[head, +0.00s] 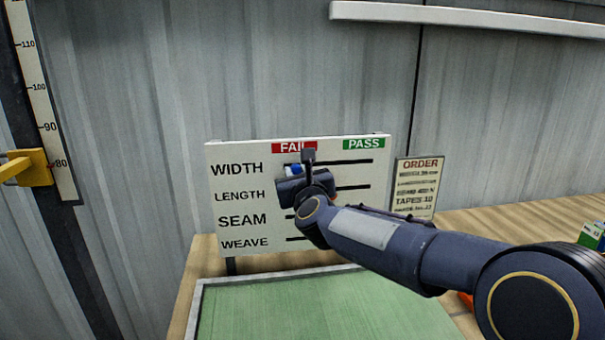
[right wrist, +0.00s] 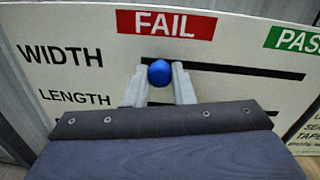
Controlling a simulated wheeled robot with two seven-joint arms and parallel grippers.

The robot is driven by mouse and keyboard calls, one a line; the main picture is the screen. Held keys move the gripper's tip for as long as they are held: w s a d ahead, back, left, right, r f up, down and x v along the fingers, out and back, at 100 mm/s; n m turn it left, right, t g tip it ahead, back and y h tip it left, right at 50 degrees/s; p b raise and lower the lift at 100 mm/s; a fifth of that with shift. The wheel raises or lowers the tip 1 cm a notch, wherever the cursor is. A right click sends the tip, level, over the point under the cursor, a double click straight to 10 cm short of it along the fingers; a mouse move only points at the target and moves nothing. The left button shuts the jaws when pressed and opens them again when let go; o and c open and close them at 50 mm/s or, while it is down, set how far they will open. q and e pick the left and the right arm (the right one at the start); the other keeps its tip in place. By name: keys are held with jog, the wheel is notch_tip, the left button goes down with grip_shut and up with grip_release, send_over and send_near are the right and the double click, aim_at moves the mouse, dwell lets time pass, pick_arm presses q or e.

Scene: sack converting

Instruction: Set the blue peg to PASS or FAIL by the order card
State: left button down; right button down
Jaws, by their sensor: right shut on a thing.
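The white board (head: 240,205) stands upright with rows WIDTH, LENGTH, SEAM and WEAVE, each with a dark slot. A red FAIL label (head: 283,147) and a green PASS label (head: 363,143) top its columns. The blue peg (right wrist: 160,72) is at the left end of the WIDTH slot, below FAIL; it also shows in the head view (head: 292,170). My right gripper (right wrist: 160,88) is shut on the peg, a finger on each side. The order card (head: 416,187) stands right of the board; its small lines are mostly unreadable. My left gripper is out of view.
A green mat (head: 280,305) with a grey rim lies in front of the board on the wooden table (head: 500,217). A tall ruler with a yellow slider (head: 35,168) stands at the left. A small green box (head: 591,235) is at the right edge.

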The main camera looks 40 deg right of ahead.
jog(key=shift+w+a, duration=0.1)
jog(key=shift+a, duration=0.05)
jog(key=c, duration=1.2)
grip_release()
jog(key=shift+a, duration=0.1)
jog(key=shift+s+a, duration=0.15)
jog(key=shift+s, duration=0.3)
jog(key=b+v, duration=0.1)
jog(key=v, duration=0.6)
jog(key=shift+b, duration=0.35)
